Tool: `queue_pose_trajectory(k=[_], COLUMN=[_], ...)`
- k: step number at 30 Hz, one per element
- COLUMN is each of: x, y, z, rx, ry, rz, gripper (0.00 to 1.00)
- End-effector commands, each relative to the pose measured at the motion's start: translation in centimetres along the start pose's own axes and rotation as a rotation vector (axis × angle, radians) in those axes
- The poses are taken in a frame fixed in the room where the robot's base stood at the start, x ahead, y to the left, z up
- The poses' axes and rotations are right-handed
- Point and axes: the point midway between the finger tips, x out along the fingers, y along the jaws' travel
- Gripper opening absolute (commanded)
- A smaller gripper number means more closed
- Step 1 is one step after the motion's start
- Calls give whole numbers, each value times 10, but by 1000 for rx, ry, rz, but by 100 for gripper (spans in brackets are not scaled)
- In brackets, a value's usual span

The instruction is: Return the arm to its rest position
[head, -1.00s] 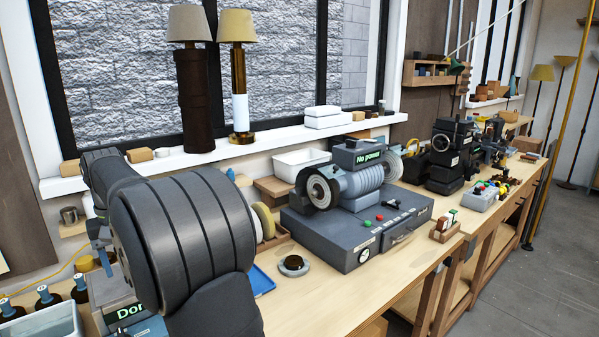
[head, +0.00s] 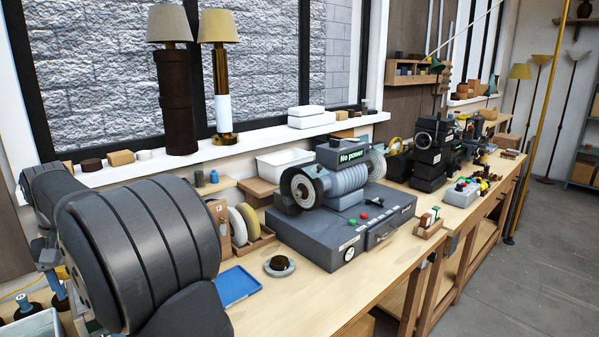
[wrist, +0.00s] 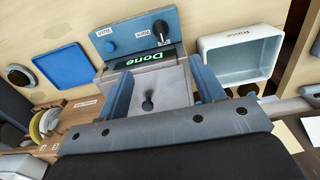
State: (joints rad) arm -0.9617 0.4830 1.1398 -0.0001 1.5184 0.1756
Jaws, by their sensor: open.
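My gripper (wrist: 168,68) shows in the wrist view with its two blue fingers spread apart and nothing held between them. It is above a station with a lit "Done" display (wrist: 150,58) and a grey plate (wrist: 163,92) bearing a dark knob-like shape. I cannot tell the height of the fingers above that plate. In the head view my thick dark arm (head: 150,240) fills the lower left and hides most of the gripper and the station.
A blue tray (head: 237,286) and a round dark-topped piece (head: 279,265) lie on the bench right of my arm. A grey machine reading "No power" (head: 345,215) stands beyond. In the wrist view a white bin (wrist: 238,62) is right of the fingers. Two lamps (head: 175,85) (head: 222,90) stand on the sill.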

Motion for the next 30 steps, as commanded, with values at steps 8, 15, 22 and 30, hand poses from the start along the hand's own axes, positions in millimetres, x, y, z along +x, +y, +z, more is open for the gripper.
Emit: queue_pose_trajectory(k=[8, 15, 22, 30], x=[58, 106, 153, 170], y=[0, 0, 0, 1], z=[1, 1, 1, 0], rx=[0, 0, 0, -173], ry=[-5, -4, -4, 0], rz=[1, 1, 1, 0], gripper=[62, 62, 62, 62])
